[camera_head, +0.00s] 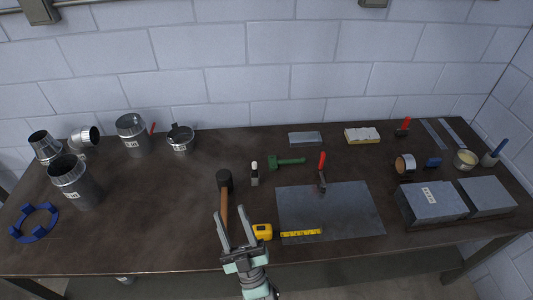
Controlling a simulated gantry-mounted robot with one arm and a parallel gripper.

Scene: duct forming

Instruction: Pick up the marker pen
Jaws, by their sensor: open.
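I cannot make out the marker pen for certain. A short white and dark upright item (254,173) stands mid-table, too small to identify. A thin red stick-like item (153,128) shows beside a metal duct piece at the back left, partly hidden. My gripper (232,214) is open, its two fingers spread and pointing to the back, over the front edge of the table.
A mallet (225,184) lies just beyond my gripper. A yellow tape measure (262,231) and metal sheet (332,208) are to its right. A green tool (288,161) lies farther back. Grey blocks (435,200) sit right, duct pieces (76,182) left. The left-middle table is clear.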

